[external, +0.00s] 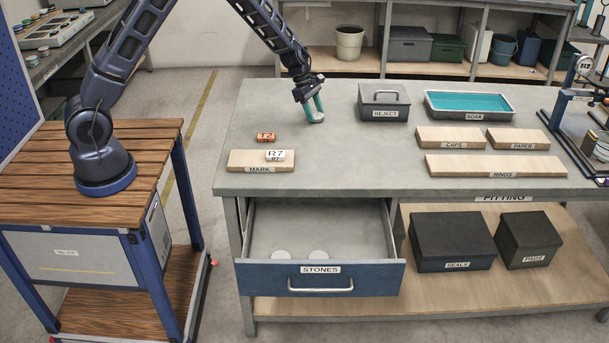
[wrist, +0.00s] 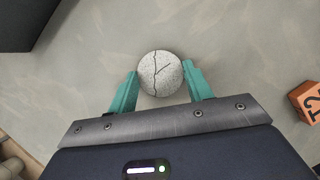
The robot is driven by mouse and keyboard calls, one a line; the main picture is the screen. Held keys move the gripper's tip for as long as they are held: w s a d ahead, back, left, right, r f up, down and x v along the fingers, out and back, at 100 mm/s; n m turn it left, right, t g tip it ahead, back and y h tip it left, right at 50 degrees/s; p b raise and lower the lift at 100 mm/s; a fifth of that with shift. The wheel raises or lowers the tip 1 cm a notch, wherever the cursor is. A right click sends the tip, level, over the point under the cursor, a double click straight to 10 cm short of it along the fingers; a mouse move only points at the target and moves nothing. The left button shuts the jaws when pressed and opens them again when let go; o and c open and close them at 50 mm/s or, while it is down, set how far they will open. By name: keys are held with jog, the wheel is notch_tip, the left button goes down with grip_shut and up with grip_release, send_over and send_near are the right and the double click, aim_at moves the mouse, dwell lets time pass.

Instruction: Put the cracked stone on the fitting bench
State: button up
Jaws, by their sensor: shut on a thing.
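The cracked stone is a pale speckled round disc with dark crack lines; it shows in the wrist view (wrist: 160,73) between my gripper's teal fingers (wrist: 160,82). In the external view, my gripper (external: 315,112) is low over the left rear part of the bench top, shut on the stone (external: 315,118). I cannot tell whether the stone touches the bench top. The fitting bench (external: 345,160) is the grey-topped bench with a FITTING label on its front edge.
An orange T2 block (external: 266,137) lies nearby, also in the wrist view (wrist: 308,101). A white R7 block (external: 275,155) sits on the MARK board (external: 245,163). The REJECT box (external: 384,103) and SOAK tray (external: 430,108) stand right. The open STONES drawer (external: 345,245) holds two pale discs.

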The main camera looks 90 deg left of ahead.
jog(key=o, duration=1)
jog(key=shift+f, duration=0.1)
jog(key=v, duration=1.2)
jog(key=s+d+r+m, duration=0.75)
jog(key=d+r, duration=0.25)
jog(key=d, duration=0.2)
jog(key=s+d+r+m, duration=0.7)
jog(key=d+r+m, duration=0.15)
jog(key=d, duration=0.25)
jog(key=shift+s+d+r+m+t+y, duration=0.15)
jog(key=shift+s+d+r+m+y, duration=0.3)
jog(key=shift+s+d+m, duration=2.55)
jog(key=shift+s+d+r+m+t+y, duration=0.1)
jog(key=shift+s+d+r+m+y, duration=0.35)
jog(key=shift+s+m, duration=2.8)
jog(key=shift+s+d+r+m+t+y, duration=0.2)
jog(key=shift+s+d+r+m, duration=1.1)
jog(key=shift+s, duration=4.25)
